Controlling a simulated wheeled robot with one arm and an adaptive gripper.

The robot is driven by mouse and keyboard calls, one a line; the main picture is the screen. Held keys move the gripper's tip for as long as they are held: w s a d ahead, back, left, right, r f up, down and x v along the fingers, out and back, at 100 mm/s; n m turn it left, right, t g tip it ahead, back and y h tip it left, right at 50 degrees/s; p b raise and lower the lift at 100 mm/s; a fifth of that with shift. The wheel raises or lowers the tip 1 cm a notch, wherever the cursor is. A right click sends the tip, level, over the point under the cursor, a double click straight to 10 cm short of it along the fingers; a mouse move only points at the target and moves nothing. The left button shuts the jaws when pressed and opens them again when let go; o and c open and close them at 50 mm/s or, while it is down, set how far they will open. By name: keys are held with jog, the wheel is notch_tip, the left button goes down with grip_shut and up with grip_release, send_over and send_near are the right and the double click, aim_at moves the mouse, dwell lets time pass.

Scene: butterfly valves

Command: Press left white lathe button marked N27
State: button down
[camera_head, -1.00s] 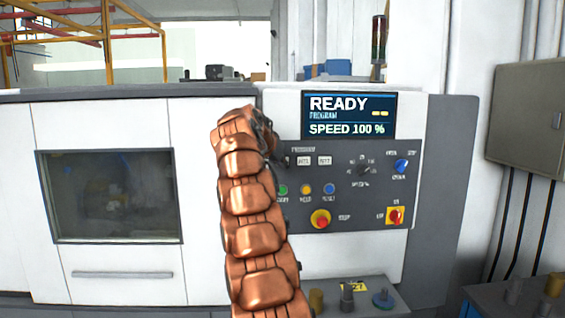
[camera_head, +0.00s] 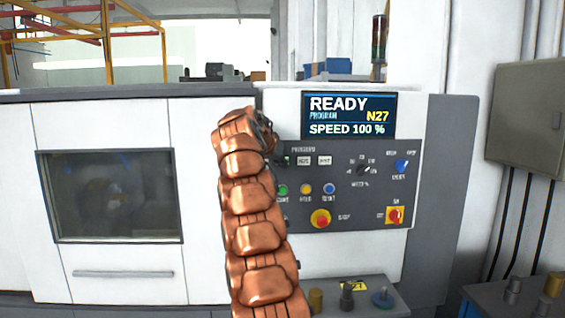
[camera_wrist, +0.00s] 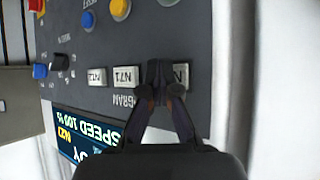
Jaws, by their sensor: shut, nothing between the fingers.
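The grey control panel (camera_head: 345,190) of the lathe has a row of small white buttons under the word PROGRAM. The left white button (camera_wrist: 181,76) shows in the wrist view, which is upside down; its label starts with N and the rest is hidden by my gripper (camera_wrist: 160,78). My gripper is shut and empty, its fingertips over the edge of that button; I cannot tell whether they touch it. The middle white button (camera_head: 304,160) and the right white button (camera_head: 325,160) are uncovered. The display (camera_head: 348,115) reads READY, PROGRAM N27, SPEED 100 %.
Below the white buttons are a yellow button (camera_head: 306,189) and a blue button (camera_head: 329,189), then a red stop knob (camera_head: 320,219). A selector dial and a red switch (camera_head: 396,215) are further right. My copper arm covers the panel's left edge.

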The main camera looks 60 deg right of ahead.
dwell(0.5)
jog(key=shift+s+a+b, duration=0.5)
jog(key=shift+a+b, duration=0.1)
jog(key=shift+b, duration=0.25)
jog(key=shift+f, duration=0.1)
jog(key=s+a+b, duration=0.1)
jog(key=a+b, duration=0.1)
jog(key=s+a+b, duration=0.2)
dwell(0.3)
dwell(0.4)
